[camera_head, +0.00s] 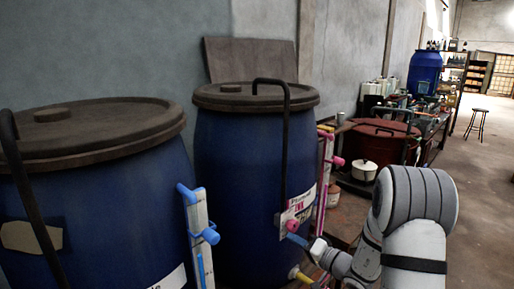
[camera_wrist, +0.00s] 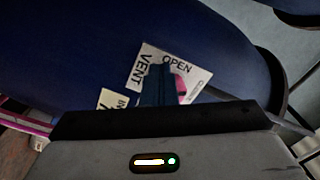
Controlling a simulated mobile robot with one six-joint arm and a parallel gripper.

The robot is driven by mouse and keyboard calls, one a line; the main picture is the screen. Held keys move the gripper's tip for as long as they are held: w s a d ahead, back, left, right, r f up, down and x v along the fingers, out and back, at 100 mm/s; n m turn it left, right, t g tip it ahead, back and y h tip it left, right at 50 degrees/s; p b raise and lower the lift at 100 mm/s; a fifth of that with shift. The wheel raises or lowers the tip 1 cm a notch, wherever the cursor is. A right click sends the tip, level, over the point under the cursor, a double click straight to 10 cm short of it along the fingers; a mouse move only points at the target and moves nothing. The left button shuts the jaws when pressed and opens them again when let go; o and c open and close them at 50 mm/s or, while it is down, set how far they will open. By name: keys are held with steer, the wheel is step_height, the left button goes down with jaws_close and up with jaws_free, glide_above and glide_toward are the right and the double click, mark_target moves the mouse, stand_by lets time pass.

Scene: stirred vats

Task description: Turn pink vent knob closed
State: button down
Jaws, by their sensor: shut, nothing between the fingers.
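The pink vent knob (camera_head: 292,226) sits on a white label plate on the front of the second blue vat (camera_head: 238,165). In the wrist view a pink part of the knob (camera_wrist: 182,89) shows just right of my fingers, which hide the rest. The label plate (camera_wrist: 200,75) there reads VENT and OPEN; how far the knob is turned cannot be told. My gripper (camera_head: 296,240) is shut and empty, its fingertips close below the knob in the head view. It also shows in the wrist view (camera_wrist: 160,75), in front of the label. Whether it touches the knob is unclear.
A nearer blue vat (camera_head: 95,215) with a blue-fitted sight gauge (camera_head: 200,235) stands left. A black bent pipe (camera_head: 285,140) runs down the second vat. A pink-fitted gauge (camera_head: 325,165) is on its right side. A reddish vat (camera_head: 378,140) and white pot (camera_head: 364,170) stand beyond.

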steer(key=shift+s+a+r+b, duration=0.15)
steer(key=shift+r+b, duration=0.35)
steer(key=shift+b, duration=1.95)
steer(key=shift+s+a+f+b, duration=0.15)
steer(key=shift+f+b, duration=0.1)
steer(key=shift+b, duration=0.4)
steer(key=shift+s+a+b, duration=0.1)
steer(key=shift+s+b, duration=0.05)
steer(key=shift+b, duration=0.2)
steer(key=b+v, duration=0.2)
steer(key=v, duration=0.4)
steer(key=shift+b, duration=0.35)
